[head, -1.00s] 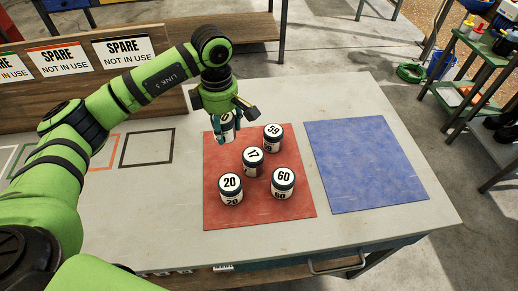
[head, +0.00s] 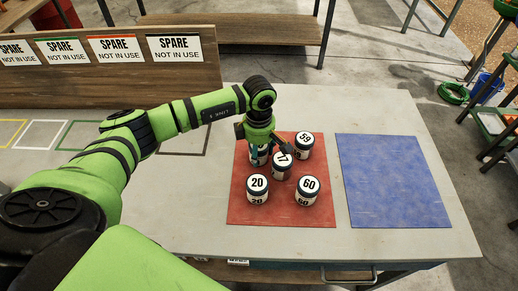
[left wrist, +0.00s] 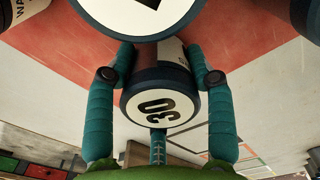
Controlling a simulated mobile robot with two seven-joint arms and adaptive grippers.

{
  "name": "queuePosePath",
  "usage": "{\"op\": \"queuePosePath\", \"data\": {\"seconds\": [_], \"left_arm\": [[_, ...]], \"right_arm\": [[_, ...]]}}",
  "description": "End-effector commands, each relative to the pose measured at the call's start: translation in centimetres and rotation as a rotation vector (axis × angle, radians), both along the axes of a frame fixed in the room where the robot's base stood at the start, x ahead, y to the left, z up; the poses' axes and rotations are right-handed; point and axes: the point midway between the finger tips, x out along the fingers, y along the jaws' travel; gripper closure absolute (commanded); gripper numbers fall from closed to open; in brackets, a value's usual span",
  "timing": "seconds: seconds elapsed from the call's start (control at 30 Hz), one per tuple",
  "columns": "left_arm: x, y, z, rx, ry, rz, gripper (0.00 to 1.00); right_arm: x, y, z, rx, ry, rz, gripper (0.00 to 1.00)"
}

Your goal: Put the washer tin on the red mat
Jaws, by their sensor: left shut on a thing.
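My left gripper (head: 261,148) is shut on a small white tin with a dark lid (head: 258,158). The left wrist view shows the held tin's lid numbered 30 (left wrist: 158,106) between the two teal fingers; its side label is mostly hidden. The held tin is over the back left part of the red mat (head: 282,216); I cannot tell if its base touches. Similar tins stand upright on the mat: 20 (head: 257,186), 60 (head: 307,190), 17 (head: 282,162) and 59 (head: 304,144). Tin 17 is close beside my gripper. My right gripper is out of view.
A blue mat (head: 392,180) lies empty to the right of the red one. Coloured outlined squares (head: 185,141) mark the table on the left, in front of a wooden board with SPARE signs (head: 174,48). The table (head: 200,222) is bare at front left.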

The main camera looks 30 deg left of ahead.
Motion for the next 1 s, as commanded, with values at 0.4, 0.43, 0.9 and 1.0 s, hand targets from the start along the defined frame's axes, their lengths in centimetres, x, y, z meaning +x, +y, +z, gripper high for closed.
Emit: {"op": "queuePosePath", "data": {"seconds": [0.4,0.43,0.9,1.0], "left_arm": [[0.0,0.0,-0.3,0.0,0.001,0.0,0.22],[0.0,0.0,-0.3,0.0,0.0,0.0,0.22],[0.2,0.0,3.9,0.0,-0.007,-0.002,0.22],[0.2,0.0,6.2,0.0,-0.007,-0.001,0.22]], "right_arm": [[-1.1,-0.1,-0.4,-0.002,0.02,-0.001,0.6],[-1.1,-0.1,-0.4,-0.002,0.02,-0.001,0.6],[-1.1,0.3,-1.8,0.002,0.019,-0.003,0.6],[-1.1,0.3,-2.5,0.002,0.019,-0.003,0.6]]}}
